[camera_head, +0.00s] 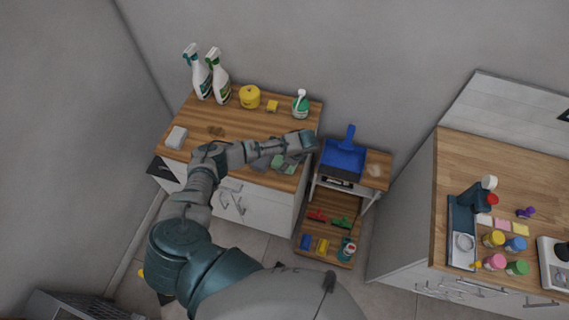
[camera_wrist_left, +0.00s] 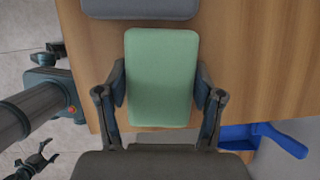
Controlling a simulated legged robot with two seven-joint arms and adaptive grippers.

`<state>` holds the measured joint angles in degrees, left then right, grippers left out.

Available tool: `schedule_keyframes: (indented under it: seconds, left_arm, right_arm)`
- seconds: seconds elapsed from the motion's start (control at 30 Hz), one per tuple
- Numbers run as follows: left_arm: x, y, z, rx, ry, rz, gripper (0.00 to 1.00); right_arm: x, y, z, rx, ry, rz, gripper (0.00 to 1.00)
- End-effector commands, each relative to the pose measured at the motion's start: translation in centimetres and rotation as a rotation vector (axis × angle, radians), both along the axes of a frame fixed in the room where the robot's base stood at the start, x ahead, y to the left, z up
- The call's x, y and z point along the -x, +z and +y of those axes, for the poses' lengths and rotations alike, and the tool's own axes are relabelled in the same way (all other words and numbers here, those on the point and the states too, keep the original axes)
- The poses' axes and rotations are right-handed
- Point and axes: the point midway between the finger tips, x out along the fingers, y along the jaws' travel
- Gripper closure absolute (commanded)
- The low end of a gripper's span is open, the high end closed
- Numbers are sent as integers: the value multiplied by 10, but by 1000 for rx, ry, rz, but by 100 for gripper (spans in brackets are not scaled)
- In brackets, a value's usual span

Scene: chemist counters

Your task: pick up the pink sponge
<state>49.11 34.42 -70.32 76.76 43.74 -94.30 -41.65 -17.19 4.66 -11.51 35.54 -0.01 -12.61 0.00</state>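My left gripper (camera_head: 286,158) is over the front right part of the left wooden counter. In the left wrist view, its two fingers (camera_wrist_left: 160,88) stand apart on either side of a green sponge (camera_wrist_left: 161,75). The fingers are very close to the sponge's sides; I cannot tell whether they touch it. The green sponge also shows partly in the head view (camera_head: 284,167). I see no clearly pink sponge. A flat pink piece (camera_head: 485,220) lies on the right counter, too small to tell what it is.
A grey block (camera_wrist_left: 140,8) lies beyond the green sponge. The left counter (camera_head: 240,125) holds spray bottles (camera_head: 219,78), a yellow container (camera_head: 250,97) and a pale block (camera_head: 176,137). A blue dustpan (camera_head: 344,160) stands right of it. The right counter (camera_head: 470,160) holds several coloured jars.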

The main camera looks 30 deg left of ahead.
Motion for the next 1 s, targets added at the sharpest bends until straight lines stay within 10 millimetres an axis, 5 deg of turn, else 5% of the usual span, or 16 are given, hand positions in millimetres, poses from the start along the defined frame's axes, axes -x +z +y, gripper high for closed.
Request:
schedule_keyframes:
  seconds: [0.53, 0.77, 1.0]
  left_arm:
    - [0, 3, 0, 0, 0, -1, 56]
    - [-1, 37, 0, 1, -1, -4, 56]
    - [48, 44, -6, 1, -3, 1, 56]
  right_arm:
    - [0, -7, -1, 1, -2, 0, 6]
    - [0, -9, -1, 1, -2, 0, 6]
    - [0, -9, 0, 0, -2, 0, 6]
